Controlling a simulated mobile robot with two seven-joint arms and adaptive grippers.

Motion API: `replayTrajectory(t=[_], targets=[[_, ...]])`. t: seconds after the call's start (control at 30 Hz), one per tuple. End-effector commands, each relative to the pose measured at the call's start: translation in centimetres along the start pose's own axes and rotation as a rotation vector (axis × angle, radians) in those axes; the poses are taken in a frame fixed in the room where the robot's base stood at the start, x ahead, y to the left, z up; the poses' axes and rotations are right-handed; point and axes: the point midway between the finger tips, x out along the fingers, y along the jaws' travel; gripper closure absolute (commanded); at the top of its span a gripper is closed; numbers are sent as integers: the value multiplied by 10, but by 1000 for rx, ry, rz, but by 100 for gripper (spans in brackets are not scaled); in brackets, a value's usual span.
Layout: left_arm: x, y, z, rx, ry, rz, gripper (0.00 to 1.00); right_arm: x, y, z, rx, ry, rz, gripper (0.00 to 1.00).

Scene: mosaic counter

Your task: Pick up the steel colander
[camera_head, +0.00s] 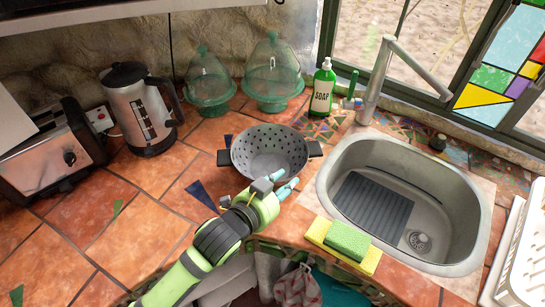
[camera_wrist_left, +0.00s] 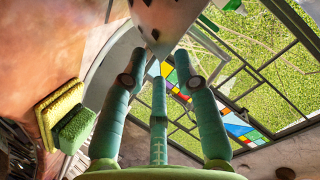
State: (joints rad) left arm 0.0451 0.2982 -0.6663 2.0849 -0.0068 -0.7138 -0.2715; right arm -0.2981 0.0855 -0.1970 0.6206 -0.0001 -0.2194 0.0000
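The steel colander (camera_head: 268,146) stands upright on the tiled counter, left of the sink, with a dark handle on each side. My left gripper (camera_head: 285,184) is at its front right side, low by the counter, with its fingers pointing right. In the left wrist view, the fingers of my left gripper (camera_wrist_left: 160,60) are spread apart. A pale grey surface with dark holes, which looks like the colander (camera_wrist_left: 160,18), shows just past the fingertips. I cannot tell whether they touch. My right gripper is not in view.
The sink (camera_head: 330,190) is to the right, with a yellow sponge (camera_head: 318,232) and a green sponge (camera_head: 347,240) at its front edge. A soap bottle (camera_head: 323,88), glass domes (camera_head: 272,75), a kettle (camera_head: 142,110) and a toaster (camera_head: 45,155) stand behind and left. The left counter is mostly clear.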

Motion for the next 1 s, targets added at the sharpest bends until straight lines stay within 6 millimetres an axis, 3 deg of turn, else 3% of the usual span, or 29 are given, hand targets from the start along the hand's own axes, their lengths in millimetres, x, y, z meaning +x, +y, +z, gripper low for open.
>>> replayTrajectory(t=[0.13, 0.33, 0.67, 0.7, 0.77, 1.0], targets=[[18, -1, -2, -1, -1, 0, 70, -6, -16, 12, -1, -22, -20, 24], [45, 0, -1, 0, -1, 1, 70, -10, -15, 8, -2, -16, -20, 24], [53, 0, 0, 0, 0, 1, 70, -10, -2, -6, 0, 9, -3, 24], [53, 0, 0, 0, 0, 1, 74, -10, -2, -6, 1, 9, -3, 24], [53, 0, 0, 0, 0, 1, 98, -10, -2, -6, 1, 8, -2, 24], [53, -1, -2, 2, 4, -2, 100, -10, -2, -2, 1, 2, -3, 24]])
